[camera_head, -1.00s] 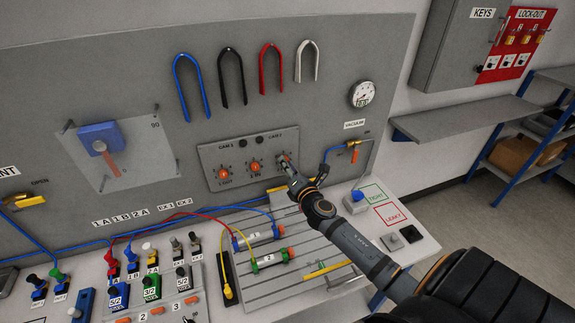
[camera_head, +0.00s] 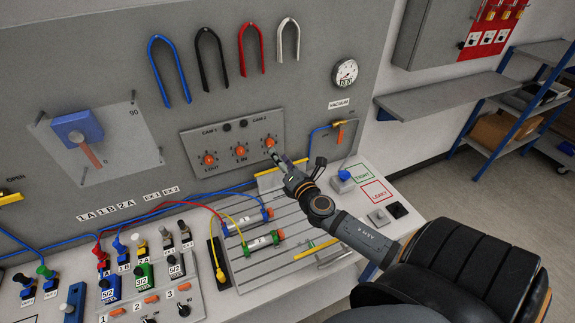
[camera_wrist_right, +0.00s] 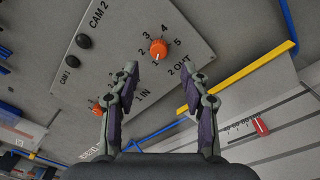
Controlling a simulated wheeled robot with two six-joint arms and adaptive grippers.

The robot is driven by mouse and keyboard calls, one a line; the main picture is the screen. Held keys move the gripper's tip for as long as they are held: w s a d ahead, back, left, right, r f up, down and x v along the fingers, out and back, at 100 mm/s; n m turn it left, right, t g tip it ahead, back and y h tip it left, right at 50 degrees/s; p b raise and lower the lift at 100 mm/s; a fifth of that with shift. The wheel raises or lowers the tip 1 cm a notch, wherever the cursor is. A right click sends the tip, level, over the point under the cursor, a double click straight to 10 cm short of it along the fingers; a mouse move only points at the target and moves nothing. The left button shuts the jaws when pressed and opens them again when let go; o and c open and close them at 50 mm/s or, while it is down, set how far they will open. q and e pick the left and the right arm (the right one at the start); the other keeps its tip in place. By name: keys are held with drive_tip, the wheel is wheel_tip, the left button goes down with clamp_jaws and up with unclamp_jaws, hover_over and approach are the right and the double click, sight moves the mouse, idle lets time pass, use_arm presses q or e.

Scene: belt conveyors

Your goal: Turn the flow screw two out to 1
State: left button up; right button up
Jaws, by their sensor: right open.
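Flow screw two out is the orange knob at the right of the grey panel (camera_head: 190,142) in the head view; the knob (camera_head: 269,142) also shows in the wrist view (camera_wrist_right: 158,49). There the figures 2 to 5 show around it, with "2 OUT" beside it. A small white mark shows on the knob, but I cannot tell its exact setting. My right gripper (camera_head: 277,156) is just below the knob in the head view. In the wrist view its two fingers (camera_wrist_right: 164,76) are apart and empty, with the knob ahead between their lines. My left gripper is out of view.
Two more orange knobs (camera_head: 239,151) (camera_head: 209,160) sit left on the same panel, with black buttons (camera_head: 244,124) above. A yellow bar (camera_head: 268,182) and cylinders (camera_head: 263,243) lie below. A blue hose (camera_head: 311,145) runs at the right.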

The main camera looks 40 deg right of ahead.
drive_tip(key=s+a, duration=0.1)
drive_tip(key=s, duration=0.5)
drive_tip(key=shift+s+r, duration=0.1)
drive_tip(key=shift+s, duration=0.05)
